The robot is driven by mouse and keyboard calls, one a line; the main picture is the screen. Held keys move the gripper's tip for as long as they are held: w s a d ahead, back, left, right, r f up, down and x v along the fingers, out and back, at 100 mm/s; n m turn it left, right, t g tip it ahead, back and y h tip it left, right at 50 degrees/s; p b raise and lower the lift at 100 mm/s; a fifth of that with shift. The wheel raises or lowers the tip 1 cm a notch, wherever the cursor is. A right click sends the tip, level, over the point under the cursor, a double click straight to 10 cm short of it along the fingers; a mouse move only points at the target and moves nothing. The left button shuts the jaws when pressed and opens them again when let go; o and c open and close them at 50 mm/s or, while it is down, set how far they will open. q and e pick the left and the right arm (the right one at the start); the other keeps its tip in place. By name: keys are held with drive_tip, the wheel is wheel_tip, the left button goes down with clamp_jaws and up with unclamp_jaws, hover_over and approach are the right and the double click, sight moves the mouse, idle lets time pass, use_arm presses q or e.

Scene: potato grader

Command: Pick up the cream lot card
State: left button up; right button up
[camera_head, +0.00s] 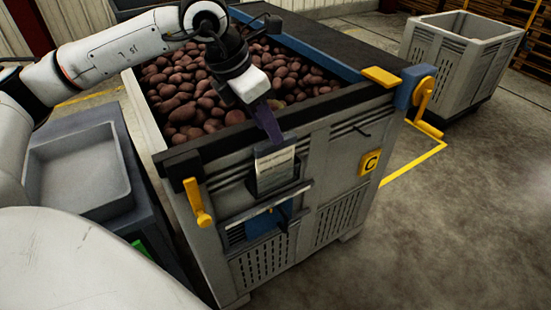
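A pale card with printed lines, which looks like the cream lot card (274,170), stands nearly upright at the front of the grey potato bin (335,165), just below its dark rim. My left gripper (275,138) reaches down over that rim from the left, with its dark purple fingers at the card's top edge. The fingers overlap in this view, so I cannot tell whether they are open, shut or touching the card. My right gripper is not in view.
Red-brown potatoes (185,95) fill the bin. Yellow handles (199,203) and a blue bracket (414,85) stick out at its front corners. A blue piece (268,222) sits below the card. A grey tray (80,175) is at left; an empty crate (455,60) stands back right.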

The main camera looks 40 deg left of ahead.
sight(279, 148)
use_arm(q)
drive_tip(key=x, duration=0.9)
drive_tip(key=shift+d+f+p, duration=0.2)
drive_tip(key=shift+f+p, duration=0.05)
drive_tip(key=shift+p, duration=0.15)
clamp_jaws()
